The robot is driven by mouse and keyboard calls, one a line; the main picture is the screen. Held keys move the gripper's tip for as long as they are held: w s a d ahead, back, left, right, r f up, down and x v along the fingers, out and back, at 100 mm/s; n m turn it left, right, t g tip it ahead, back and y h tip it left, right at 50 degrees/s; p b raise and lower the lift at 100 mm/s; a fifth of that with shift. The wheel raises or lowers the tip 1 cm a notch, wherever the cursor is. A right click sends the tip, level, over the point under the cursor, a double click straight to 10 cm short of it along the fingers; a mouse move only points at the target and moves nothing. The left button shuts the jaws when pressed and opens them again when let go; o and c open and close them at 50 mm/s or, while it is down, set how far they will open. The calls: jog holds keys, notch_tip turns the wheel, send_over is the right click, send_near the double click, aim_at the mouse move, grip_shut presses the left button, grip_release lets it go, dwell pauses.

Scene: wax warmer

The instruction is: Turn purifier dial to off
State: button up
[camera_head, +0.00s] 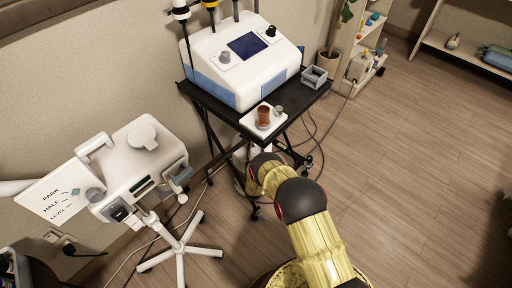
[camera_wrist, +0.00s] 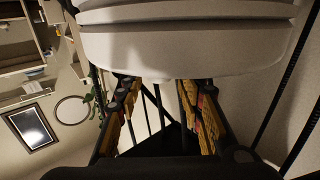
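A large white rounded body (camera_wrist: 185,45), which may be the purifier, fills the top of the wrist view, very close. A small pale nub (camera_wrist: 163,81) shows at its lower edge; I cannot tell whether it is the dial. My gripper (camera_wrist: 160,92) is open, its two yellow-and-black fingers apart on either side of the nub, with no clear contact visible. In the head view, a white body (camera_head: 239,160) shows low under the black cart, partly hidden by my yellow arm. My gripper's fingers are hidden there, and no dial markings can be read.
The black cart (camera_head: 187,92) carries a white-and-blue machine (camera_head: 215,60) and a small white plate with a brown cup (camera_head: 263,117). A white wheeled stand device (camera_head: 130,165) is at left. Cables lie on the floor; open floor (camera_head: 410,150) is at right.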

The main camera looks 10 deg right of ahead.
grip_shut()
jog(key=shift+d, duration=0.1)
jog(key=shift+d+n+y, duration=0.25)
jog(key=shift+n+y, duration=0.55)
jog(key=shift+y, duration=0.2)
jog(key=shift+n+t+y, duration=0.3)
jog(key=shift+n+y, duration=0.5)
jog(key=shift+y, duration=0.7)
jog(key=shift+o, duration=1.2)
grip_release()
jog(key=shift+s, duration=0.15)
